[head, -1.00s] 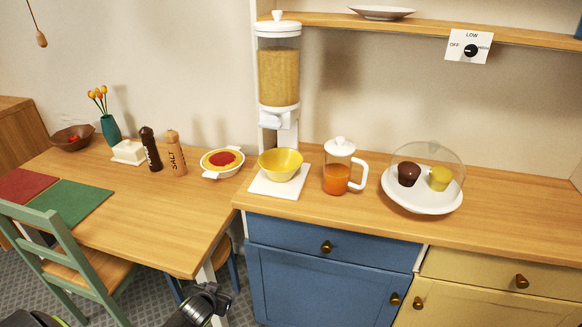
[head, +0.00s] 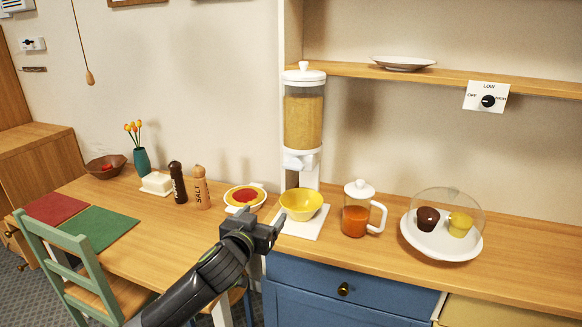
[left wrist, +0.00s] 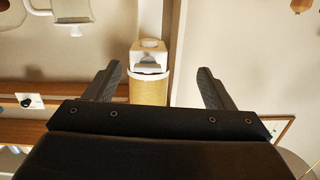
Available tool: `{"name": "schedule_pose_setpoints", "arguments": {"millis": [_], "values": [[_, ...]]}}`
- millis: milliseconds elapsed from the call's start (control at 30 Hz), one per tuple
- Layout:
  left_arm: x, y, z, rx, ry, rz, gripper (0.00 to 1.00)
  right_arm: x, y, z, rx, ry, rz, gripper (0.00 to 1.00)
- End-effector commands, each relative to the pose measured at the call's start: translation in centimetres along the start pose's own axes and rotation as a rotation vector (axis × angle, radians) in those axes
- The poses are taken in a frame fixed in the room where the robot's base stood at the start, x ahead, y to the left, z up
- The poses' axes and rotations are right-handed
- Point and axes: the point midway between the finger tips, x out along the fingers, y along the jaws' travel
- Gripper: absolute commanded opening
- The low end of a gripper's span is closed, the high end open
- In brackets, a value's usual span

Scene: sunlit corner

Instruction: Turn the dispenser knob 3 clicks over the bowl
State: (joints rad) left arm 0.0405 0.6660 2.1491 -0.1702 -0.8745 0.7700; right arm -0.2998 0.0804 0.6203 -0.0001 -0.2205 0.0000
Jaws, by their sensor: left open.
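The dispenser (head: 303,120) is a clear hopper of yellow grain with a white lid, on a white stand. Its white knob (head: 294,161) sits at the front under the hopper. The yellow bowl (head: 301,207) stands below it on a white base plate. My left gripper (head: 264,226) is open and empty, in front of and to the left of the bowl, apart from it. In the left wrist view, which is upside down, the hopper (left wrist: 149,90) and the white outlet housing (left wrist: 150,60) show between the open fingers, farther off. My right gripper is out of view.
A glass jug (head: 356,218) of orange drink stands right of the bowl, then a domed cake plate (head: 440,240). A red-filled dish (head: 244,197), salt mill (head: 200,188) and dark mill (head: 178,182) stand left. A shelf (head: 420,78) runs behind.

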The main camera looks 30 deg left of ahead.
Motion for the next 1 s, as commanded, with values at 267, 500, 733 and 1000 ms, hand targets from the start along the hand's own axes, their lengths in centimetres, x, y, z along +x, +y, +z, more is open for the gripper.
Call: {"name": "schedule_pose_setpoints", "arguments": {"millis": [267, 500, 733, 1000], "values": [[-2.3, 1.4, -5.8, -0.033, 0.107, 0.034, 0.76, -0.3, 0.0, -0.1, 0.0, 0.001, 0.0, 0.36], [0.4, 1.5, -6.2, -0.036, 0.106, 0.034, 0.76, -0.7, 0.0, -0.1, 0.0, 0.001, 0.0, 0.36], [4.3, 1.6, -6.5, -0.034, 0.105, 0.033, 0.76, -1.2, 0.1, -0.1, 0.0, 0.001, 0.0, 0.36], [8.6, 1.8, -7.0, -0.035, 0.104, 0.034, 0.76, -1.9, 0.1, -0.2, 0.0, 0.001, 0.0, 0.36]]}}
